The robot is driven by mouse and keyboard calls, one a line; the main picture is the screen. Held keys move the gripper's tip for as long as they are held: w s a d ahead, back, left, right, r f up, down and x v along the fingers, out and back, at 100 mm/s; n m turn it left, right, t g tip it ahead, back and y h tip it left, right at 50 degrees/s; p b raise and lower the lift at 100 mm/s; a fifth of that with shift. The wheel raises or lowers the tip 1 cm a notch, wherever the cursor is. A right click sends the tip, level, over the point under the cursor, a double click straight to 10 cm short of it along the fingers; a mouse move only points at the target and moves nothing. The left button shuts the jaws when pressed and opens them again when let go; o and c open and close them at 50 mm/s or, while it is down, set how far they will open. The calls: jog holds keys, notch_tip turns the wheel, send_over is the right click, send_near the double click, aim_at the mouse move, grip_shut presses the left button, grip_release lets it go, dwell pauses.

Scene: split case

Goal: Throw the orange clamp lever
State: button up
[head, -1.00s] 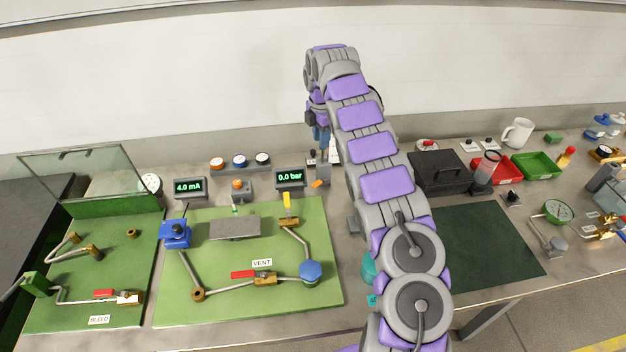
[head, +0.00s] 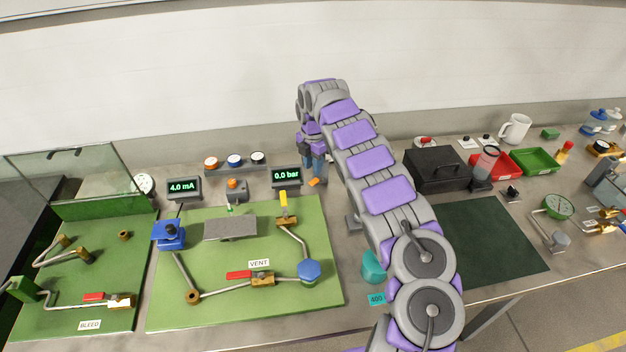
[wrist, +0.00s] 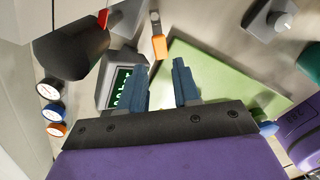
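The orange clamp lever (head: 314,182) is a small orange piece near the back right corner of the green board, to the right of the 0.0 bar display. In the wrist view the orange lever (wrist: 159,46) sits just beyond my fingertips, roughly in line with the gap, with a grey metal bar running on from it. My gripper (wrist: 160,72) is open and empty, its two blue-grey fingers apart. In the head view my gripper (head: 313,172) points down just above and behind the lever. The clamp's base is largely hidden by my arm and gripper.
The 0.0 bar display (head: 287,177) stands close on the left of my gripper. A yellow-handled valve (head: 284,205) stands on the green board (head: 215,310). A dark cone (wrist: 70,40) shows at the left in the wrist view. The black case (head: 435,170) is to the right.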

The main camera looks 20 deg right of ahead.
aim_at(313, 181)
notch_tip(313, 181, down, 6)
jog(key=shift+r+b, duration=0.15)
jog(key=shift+b, duration=0.35)
grip_shut()
